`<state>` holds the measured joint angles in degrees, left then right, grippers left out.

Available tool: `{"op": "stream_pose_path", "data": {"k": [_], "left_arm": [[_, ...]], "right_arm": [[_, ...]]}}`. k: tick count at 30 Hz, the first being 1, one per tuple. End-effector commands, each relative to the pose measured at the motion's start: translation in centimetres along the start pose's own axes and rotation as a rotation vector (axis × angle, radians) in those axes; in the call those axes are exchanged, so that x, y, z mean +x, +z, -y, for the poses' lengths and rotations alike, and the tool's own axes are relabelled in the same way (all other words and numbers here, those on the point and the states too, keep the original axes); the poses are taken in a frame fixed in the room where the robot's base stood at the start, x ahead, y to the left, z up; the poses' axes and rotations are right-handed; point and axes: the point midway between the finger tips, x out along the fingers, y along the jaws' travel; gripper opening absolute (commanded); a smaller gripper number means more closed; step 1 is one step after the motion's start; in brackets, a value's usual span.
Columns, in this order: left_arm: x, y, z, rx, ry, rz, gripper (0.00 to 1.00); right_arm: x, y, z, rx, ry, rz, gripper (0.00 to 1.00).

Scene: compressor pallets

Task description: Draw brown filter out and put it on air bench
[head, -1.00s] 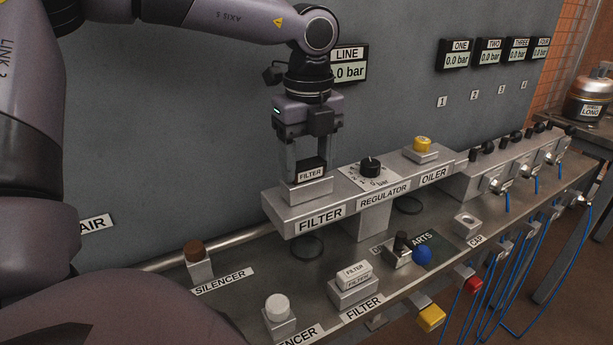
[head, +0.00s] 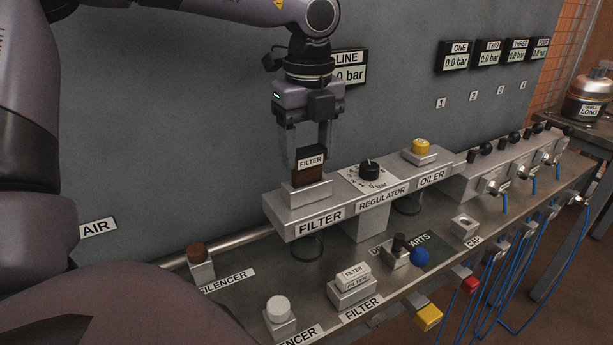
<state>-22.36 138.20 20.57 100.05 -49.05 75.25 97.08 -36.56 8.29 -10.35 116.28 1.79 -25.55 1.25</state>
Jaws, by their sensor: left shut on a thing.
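The brown filter (head: 309,174) is a dark brown block with a white FILTER label near its top. It stands upright at the grey FILTER housing (head: 325,209) on the air line, with much of its brown side showing above the socket block. Whether its lower end is still inside the socket is hard to tell. My left gripper (head: 310,160) points down and is shut on the filter, one finger on each side. The air bench (head: 235,305) is the metal top below, with an AIR sign (head: 98,227) at its left. My right gripper is not in view.
A white filter (head: 354,274) sits in a holder on the bench, beside a white silencer (head: 278,308) and a brown silencer (head: 199,252). The regulator knob (head: 369,169) and yellow oiler cap (head: 421,146) are right of the gripper. Bare bench lies between the silencers and white filter.

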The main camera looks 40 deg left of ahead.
Motion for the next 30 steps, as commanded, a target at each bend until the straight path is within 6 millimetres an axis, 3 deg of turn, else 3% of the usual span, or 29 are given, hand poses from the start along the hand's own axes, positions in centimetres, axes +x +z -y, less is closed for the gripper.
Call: {"op": "stream_pose_path", "data": {"k": [19, 30], "left_arm": [[-2.8, 0.0, 0.0, -0.001, -0.001, 0.001, 0.11], [-2.9, 0.0, 0.0, 0.000, 0.000, 0.001, 0.11]], "right_arm": [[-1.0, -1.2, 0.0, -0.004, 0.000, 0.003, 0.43], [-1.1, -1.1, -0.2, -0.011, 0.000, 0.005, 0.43]]}}
